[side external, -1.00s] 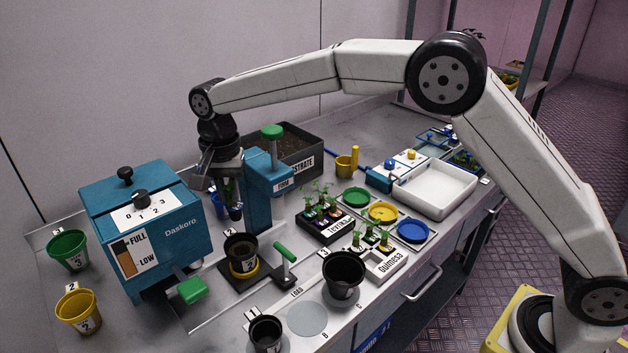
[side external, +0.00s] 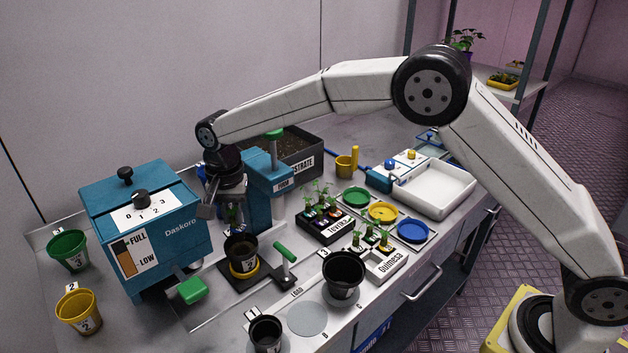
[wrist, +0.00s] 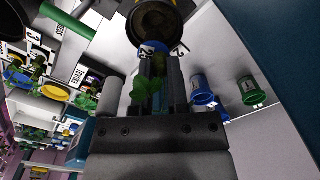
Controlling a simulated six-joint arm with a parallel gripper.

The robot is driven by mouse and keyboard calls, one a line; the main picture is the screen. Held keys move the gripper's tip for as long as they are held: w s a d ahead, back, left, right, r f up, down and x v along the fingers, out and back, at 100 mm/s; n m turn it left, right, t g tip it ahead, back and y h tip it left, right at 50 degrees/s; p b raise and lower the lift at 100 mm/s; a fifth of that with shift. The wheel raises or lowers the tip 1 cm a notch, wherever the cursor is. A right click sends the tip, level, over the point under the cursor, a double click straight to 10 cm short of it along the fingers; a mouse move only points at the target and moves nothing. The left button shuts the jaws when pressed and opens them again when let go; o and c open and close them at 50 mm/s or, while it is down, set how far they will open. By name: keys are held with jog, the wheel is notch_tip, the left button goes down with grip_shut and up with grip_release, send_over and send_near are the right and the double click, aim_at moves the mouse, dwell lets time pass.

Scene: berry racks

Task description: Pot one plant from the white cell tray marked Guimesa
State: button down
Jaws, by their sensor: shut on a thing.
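My gripper (side external: 232,202) is shut on a small green seedling (side external: 233,217), with its leaves between the fingers in the wrist view (wrist: 148,92). It hangs just above a black pot (side external: 242,262) of dark soil. That pot stands in a yellow ring on the dark plate of the blue press, and its mouth also shows in the wrist view (wrist: 160,18). The seedling's lower end is hard to make out. The white cell tray marked Guimesa (side external: 386,270) sits to the right and holds several seedlings.
The blue dispenser (side external: 150,235) is close on the left and the press column (side external: 262,195) close behind. A green-handled lever (side external: 285,252) stands right of the pot. A large empty black pot (side external: 344,275) and a dark seedling tray (side external: 322,232) are farther right.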

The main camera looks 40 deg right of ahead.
aim_at(235, 227)
jog(key=shift+f, duration=2.15)
jog(key=c, duration=0.9)
grip_release()
jog(key=shift+r, duration=0.2)
jog(key=shift+r, duration=0.75)
jog(key=shift+r, duration=0.3)
jog(key=shift+r, duration=0.7)
